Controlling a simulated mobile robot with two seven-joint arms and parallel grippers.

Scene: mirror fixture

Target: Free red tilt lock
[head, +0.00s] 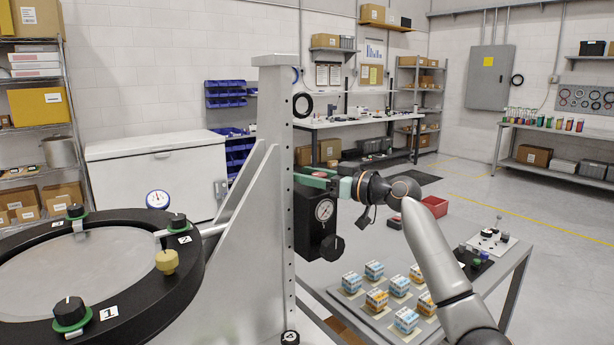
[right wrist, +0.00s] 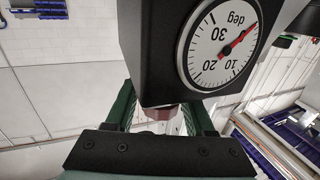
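The black tilt box (head: 304,222) with its white round gauge (head: 324,209) is mounted on the grey upright of the mirror fixture. A dark red part, the tilt lock (right wrist: 163,118), shows under the box in the right wrist view, partly hidden by the box and gripper. My right gripper (head: 318,177) reaches in from the right at the top of the box. Its green fingers stand apart on either side of the red lock, and I see no clear contact. The gauge (right wrist: 222,45) fills the upper right wrist view, with a red needle. My left gripper is not in view.
The round black mirror ring (head: 150,302) with several knobs lies at left. A brass knob (head: 167,262) sits on its rim. A grey table (head: 513,254) at right carries several small boxes and a red bin (head: 435,206). A white chest (head: 150,165) stands behind.

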